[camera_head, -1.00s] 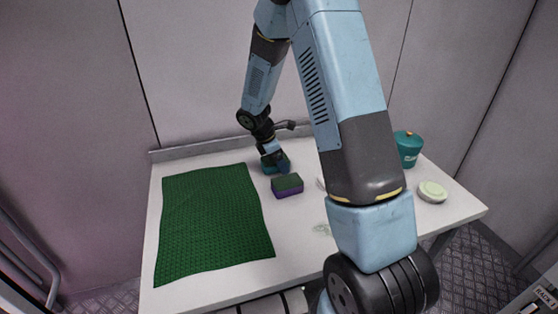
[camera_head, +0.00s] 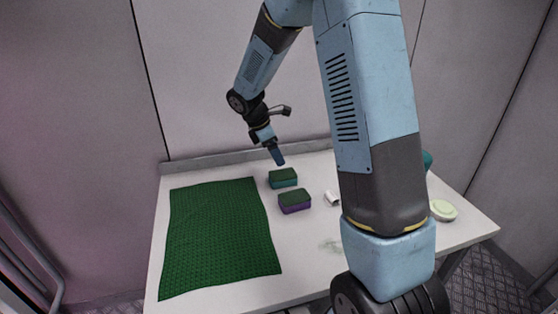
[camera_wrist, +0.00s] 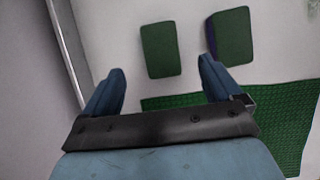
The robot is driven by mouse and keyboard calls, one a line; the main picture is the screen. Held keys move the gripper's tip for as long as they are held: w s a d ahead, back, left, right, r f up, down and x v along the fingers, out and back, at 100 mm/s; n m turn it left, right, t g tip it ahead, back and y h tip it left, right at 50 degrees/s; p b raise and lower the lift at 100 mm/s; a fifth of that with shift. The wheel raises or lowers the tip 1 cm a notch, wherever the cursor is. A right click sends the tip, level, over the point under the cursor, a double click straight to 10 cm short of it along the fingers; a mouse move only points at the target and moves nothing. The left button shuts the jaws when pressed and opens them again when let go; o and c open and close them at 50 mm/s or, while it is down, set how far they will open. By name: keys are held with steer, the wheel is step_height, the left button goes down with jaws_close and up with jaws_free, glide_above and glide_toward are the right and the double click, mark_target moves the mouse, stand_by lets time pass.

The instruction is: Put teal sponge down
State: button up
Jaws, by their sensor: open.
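The teal sponge (camera_head: 284,183), with a dark green top, lies flat on the white table (camera_head: 310,256), just right of the green mat's far corner. My gripper (camera_head: 280,160) is above and behind it, apart from it. In the wrist view my gripper (camera_wrist: 160,75) is open with nothing between its fingers. The teal sponge (camera_wrist: 161,50) shows beyond the fingertips there, seen mostly from its green top.
A purple sponge (camera_head: 295,206) with a green top lies just in front of the teal one. A green mat (camera_head: 220,236) covers the table's left part. A small white object (camera_head: 332,198), a pale round dish (camera_head: 443,210) and a partly hidden teal pot (camera_head: 428,160) are to the right.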

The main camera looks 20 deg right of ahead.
steer(key=s+d+r+m+t+y, duration=0.25)
steer(key=s+r+m, duration=0.65)
steer(key=s+r, duration=0.6)
steer(key=s+r+m+t+y, duration=0.1)
steer(key=s+r+m, duration=0.2)
steer(key=s, duration=0.5)
steer(key=s+r+m+t+y, duration=0.1)
steer(key=s+r+m+t, duration=0.1)
steer(key=s+m, duration=0.4)
steer(key=shift+s+d+r, duration=0.25)
steer(key=shift+s+r, duration=0.5)
steer(key=shift+s, duration=0.25)
steer(key=shift+o, duration=0.2)
steer(key=shift+w, duration=0.1)
